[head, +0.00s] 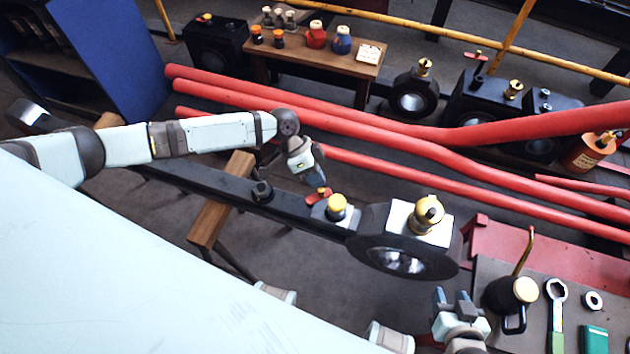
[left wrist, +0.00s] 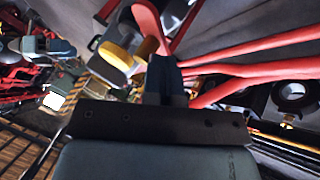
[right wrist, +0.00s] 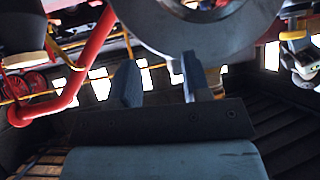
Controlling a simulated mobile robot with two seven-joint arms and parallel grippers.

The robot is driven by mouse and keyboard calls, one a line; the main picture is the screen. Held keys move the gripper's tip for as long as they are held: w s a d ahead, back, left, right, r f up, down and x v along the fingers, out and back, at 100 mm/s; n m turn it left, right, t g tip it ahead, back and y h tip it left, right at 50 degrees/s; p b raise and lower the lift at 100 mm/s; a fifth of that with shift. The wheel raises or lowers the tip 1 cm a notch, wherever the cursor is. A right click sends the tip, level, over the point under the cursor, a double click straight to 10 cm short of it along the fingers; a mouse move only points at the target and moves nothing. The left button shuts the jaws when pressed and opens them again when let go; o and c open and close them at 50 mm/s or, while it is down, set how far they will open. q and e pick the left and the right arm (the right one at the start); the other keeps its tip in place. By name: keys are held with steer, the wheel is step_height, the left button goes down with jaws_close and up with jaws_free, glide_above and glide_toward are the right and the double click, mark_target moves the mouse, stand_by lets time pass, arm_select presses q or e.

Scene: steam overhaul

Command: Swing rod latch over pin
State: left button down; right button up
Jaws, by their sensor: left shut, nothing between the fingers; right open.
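The black rod (head: 285,207) runs across the middle of the head view to a large round end (head: 405,264). A small red latch (head: 315,197) lies on the rod, beside a yellow-capped pin (head: 337,203) on a pale plate. In the left wrist view a red bar, seemingly the latch (left wrist: 150,22), is just beyond the fingertips, with the yellow cap (left wrist: 115,57) to their left. My left gripper (head: 316,184) is shut and empty, close to the latch; contact cannot be told. My right gripper (head: 453,297) is open and empty, below the rod's round end.
A brass oil cup (head: 428,212) stands on the rod's end. The tool bench at right holds an oil can (head: 508,296), a wrench (head: 556,305) and a ring (head: 593,300). Red pipes (head: 400,143) run behind the rod. A wooden trestle (head: 222,200) supports it.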

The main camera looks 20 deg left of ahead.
arm_select(q)
steer(key=shift+d+f+m+g+b, duration=0.15)
steer(key=shift+d+m+g+b, duration=0.35)
steer(key=shift+m, duration=0.5)
steer(key=shift+d+m+g+y, duration=0.2)
steer(key=shift+m+g+y, duration=0.3)
steer(key=shift+m, duration=0.3)
steer(key=shift+s+d+m+g+y+b, duration=0.1)
steer(key=shift+d+m+g+y+b, duration=0.15)
steer(key=shift+m, duration=0.35)
steer(key=shift+s+d+m+g+y+b, duration=0.15)
steer(key=shift+m+g+y, duration=0.15)
steer(key=shift+m, duration=0.3)
steer(key=shift+d+m+g, duration=0.1)
steer(key=shift+m+g, duration=0.15)
steer(key=shift+m, duration=0.15)
steer(key=shift+s, duration=0.1)
